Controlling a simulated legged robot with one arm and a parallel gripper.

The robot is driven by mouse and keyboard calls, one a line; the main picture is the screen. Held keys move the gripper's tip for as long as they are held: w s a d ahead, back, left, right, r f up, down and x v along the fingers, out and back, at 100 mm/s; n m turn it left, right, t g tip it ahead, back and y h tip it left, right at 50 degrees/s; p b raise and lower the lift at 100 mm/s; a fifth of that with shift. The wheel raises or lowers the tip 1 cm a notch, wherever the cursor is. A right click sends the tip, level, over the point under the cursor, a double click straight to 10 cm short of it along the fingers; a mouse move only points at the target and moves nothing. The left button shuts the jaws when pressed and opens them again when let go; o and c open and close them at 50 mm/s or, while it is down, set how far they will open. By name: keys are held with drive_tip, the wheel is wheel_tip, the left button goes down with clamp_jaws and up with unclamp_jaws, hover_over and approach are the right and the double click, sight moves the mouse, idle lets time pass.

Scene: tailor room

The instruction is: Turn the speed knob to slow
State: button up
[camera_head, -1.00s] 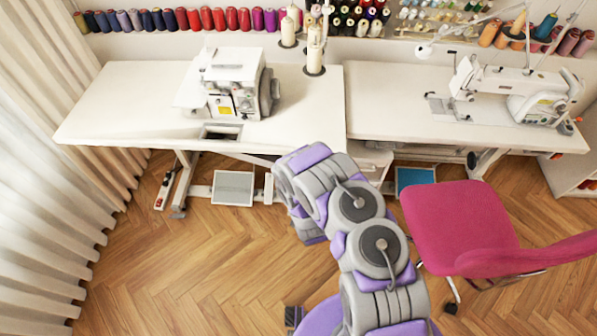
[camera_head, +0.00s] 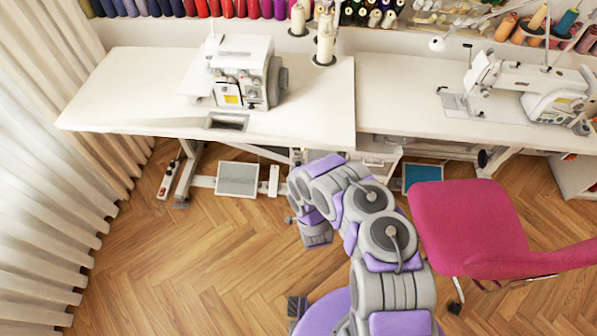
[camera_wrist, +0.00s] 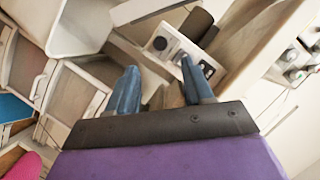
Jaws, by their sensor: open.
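In the wrist view, a pale control panel (camera_wrist: 178,50) carries a round dark knob (camera_wrist: 160,43) and dark switch-like parts beside it. Any speed markings are too small to read, so I cannot tell the knob's setting. My gripper (camera_wrist: 158,68) is open, its two blue fingers spread and pointing toward the panel. Nothing is held between them. The knob lies beyond the gap between the fingertips, and I see no contact with it. In the head view, my arm bends down beside the front edge of the left table, and the fingers cannot be made out.
The left white table (camera_head: 130,85) bears a serger (camera_head: 245,70). The right table (camera_head: 400,90) bears a sewing machine (camera_head: 530,88). A pink chair (camera_head: 470,225) stands close to my arm's right. Foot pedals (camera_head: 237,179) lie under the left table. Wooden floor at left is clear.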

sight(298, 164)
drive_tip(key=b+x, duration=0.3)
drive_tip(key=x, duration=0.7)
drive_tip(key=shift+b, duration=0.3)
drive_tip(key=shift+w, duration=0.1)
clamp_jaws()
